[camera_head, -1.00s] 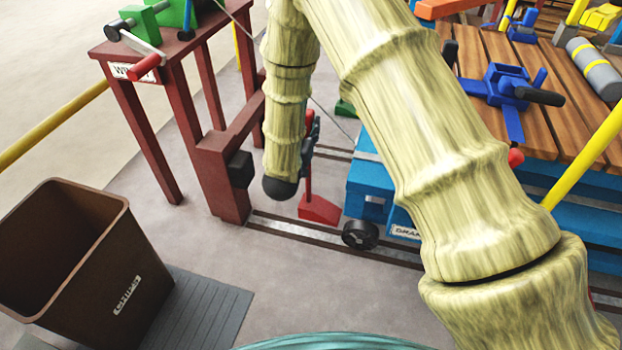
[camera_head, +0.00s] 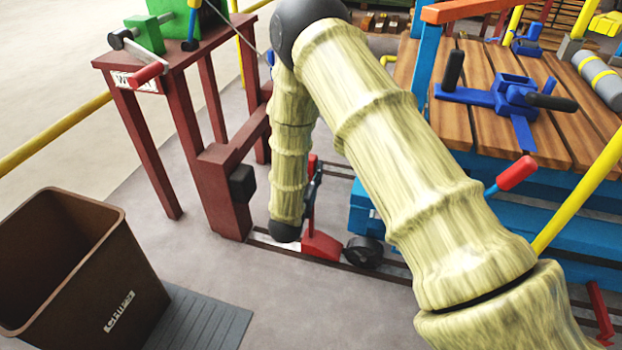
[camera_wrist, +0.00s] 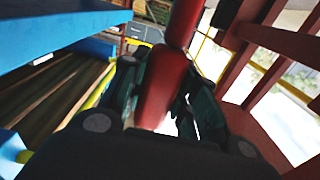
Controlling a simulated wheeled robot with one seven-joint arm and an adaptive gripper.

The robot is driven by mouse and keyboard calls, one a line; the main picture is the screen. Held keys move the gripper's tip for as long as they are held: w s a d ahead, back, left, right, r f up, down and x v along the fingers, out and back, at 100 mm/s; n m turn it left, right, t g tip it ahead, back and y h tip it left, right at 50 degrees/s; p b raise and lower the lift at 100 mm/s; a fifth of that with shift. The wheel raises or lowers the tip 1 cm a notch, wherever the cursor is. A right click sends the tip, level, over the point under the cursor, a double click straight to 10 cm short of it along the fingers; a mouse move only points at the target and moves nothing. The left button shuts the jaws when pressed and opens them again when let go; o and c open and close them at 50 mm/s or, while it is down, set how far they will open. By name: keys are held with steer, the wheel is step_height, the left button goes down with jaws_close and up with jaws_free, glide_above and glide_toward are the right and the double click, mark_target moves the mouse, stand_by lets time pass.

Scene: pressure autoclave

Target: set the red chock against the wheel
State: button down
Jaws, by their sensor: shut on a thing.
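The red chock (camera_head: 322,246) has a wedge-shaped foot and an upright red handle. Its foot is at the rail, just left of the dark wheel (camera_head: 363,252) of the blue cart; I cannot tell whether they touch. My gripper (camera_head: 314,188), partly hidden behind my arm, is shut on the chock's handle. In the wrist view, the red handle (camera_wrist: 165,85) stands between the dark fingers (camera_wrist: 155,100). The foot's lower end and the wheel are not clearly visible there.
A dark red frame (camera_head: 225,195) stands close left of my arm. The blue cart with a slatted wooden deck (camera_head: 460,125) fills the right. A brown bin (camera_head: 70,270) stands at the lower left by a grey mat (camera_head: 205,325). The floor in front of the rail is clear.

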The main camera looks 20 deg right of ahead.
steer(key=shift+f+b, duration=0.3)
steer(key=shift+f, duration=1)
steer(key=c, duration=1.1)
jaws_free()
steer(key=shift+s+a, duration=0.1)
steer(key=shift+s, duration=0.05)
steer(key=p+v, duration=0.4)
steer(key=v, duration=0.7)
steer(key=shift+s+a+p, duration=0.2)
steer(key=shift+s+p, duration=0.05)
steer(key=shift+p, duration=0.05)
